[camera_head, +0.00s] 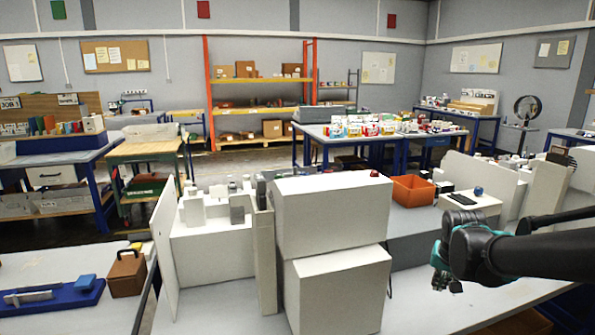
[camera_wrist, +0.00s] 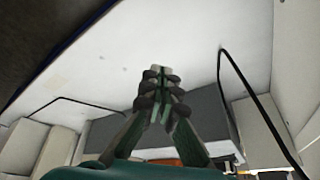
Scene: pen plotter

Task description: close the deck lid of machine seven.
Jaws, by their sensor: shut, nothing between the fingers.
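My gripper (camera_head: 445,284) hangs at the right over the white front bench top, with my dark arm reaching in from the right. In the wrist view its fingers (camera_wrist: 158,72) are together with nothing between them. A white boxy machine body (camera_head: 335,215) stands at the centre above a second white box (camera_head: 338,290), left of and apart from my gripper. No number that marks machine seven can be read, and I cannot tell which panel is its deck lid. A dark grey block (camera_wrist: 205,115) shows beyond the fingers in the wrist view.
An orange bin (camera_head: 413,190) stands behind the bench, right of the white boxes. A black cable (camera_wrist: 240,75) runs across the white surface in the wrist view. Upright white panels (camera_head: 164,245) stand at the left. A brown box (camera_head: 127,274) sits on the left table.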

